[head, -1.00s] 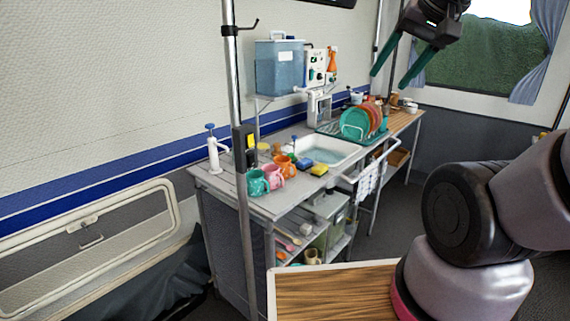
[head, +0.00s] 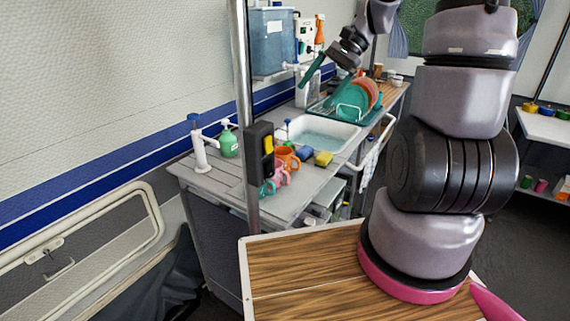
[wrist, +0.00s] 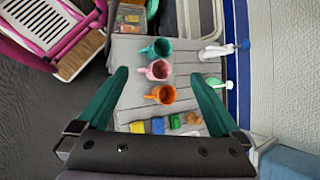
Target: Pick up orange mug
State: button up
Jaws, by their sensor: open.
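The orange mug (head: 287,158) stands on the grey counter beside the sink, behind a pink mug (head: 279,174). In the wrist view the orange mug (wrist: 164,94) shows from above, in line with the pink mug (wrist: 159,70) and a teal mug (wrist: 157,48), its handle pointing left. My gripper (wrist: 160,82) is open, its green fingers spread on either side of the mugs in the picture, and it is empty. The gripper is well above the counter. In the head view one green finger (head: 311,72) shows near the dish rack.
A green soap bottle (head: 228,140) and a white pump (head: 199,145) stand left of the mugs. A yellow sponge (head: 323,158), the sink (head: 322,134) and a dish rack (head: 352,106) lie to the right.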

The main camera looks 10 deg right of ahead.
jog(key=w+d+f+m+y, duration=0.1)
jog(key=w+f+m+y, duration=0.25)
jog(key=f, duration=0.35)
jog(key=w+d+f+m+y, duration=0.2)
jog(key=w+f+y, duration=0.15)
jog(key=f, duration=0.45)
jog(key=m+t+y, duration=0.3)
jog(key=m+t, duration=0.3)
jog(key=m, duration=0.1)
send_near(289, 157)
jog(key=w+a, duration=0.1)
jog(key=a, duration=0.1)
jog(key=w+a+f, duration=0.1)
jog(key=w+a, duration=0.1)
jog(key=shift+w+f, duration=0.15)
jog(key=shift+w, duration=0.05)
jog(key=shift+w+x, duration=0.1)
jog(key=shift+x, duration=1.25)
jog(key=shift+w+x, duration=0.15)
jog(key=shift+x, duration=1.15)
jog(key=c, duration=1.1)
